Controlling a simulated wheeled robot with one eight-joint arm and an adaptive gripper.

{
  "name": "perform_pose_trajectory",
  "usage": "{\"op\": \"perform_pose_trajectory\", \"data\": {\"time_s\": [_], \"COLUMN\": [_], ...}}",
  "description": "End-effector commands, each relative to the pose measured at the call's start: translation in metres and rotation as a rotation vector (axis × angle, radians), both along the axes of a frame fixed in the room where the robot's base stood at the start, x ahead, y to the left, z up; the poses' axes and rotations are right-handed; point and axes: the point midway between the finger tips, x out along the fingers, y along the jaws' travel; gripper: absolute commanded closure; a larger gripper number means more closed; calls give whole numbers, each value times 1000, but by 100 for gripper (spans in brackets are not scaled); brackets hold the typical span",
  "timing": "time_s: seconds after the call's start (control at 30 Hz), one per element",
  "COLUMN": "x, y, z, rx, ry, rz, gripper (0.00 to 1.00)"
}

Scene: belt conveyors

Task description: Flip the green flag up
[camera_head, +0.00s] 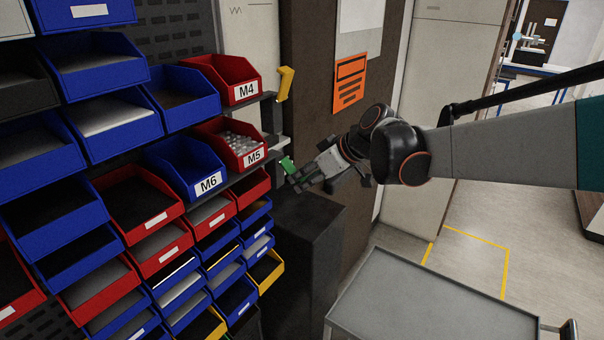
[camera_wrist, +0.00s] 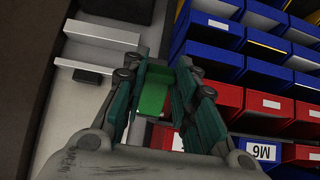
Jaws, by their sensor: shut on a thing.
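The green flag (camera_head: 288,165) is a small green piece by the edge of the bin rack, just right of the red M5 bin. My gripper (camera_head: 295,180) reaches it from the right, and its fingers are closed around the flag. In the wrist view the green flag (camera_wrist: 154,88) sits between the two fingers of my gripper (camera_wrist: 157,92). The fingers hide part of it, and I cannot tell its exact tilt. A yellow flag (camera_head: 285,84) stands upright higher on the same edge, beside the red M4 bin.
The red M5 bin (camera_head: 232,143) and blue M6 bin (camera_head: 187,168) are close on the left. A dark cabinet (camera_head: 305,260) stands below my gripper. A grey table (camera_head: 430,305) is at the lower right. An orange notice (camera_head: 350,82) hangs behind my arm.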

Motion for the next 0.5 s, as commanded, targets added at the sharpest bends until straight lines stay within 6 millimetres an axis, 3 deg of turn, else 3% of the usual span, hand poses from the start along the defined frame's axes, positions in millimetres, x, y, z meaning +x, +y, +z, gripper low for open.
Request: {"op": "perform_pose_trajectory", "data": {"time_s": [0.5], "x": [-1], "y": [-1], "z": [34], "rx": [-363], "ry": [283], "rz": [2], "gripper": [100]}}
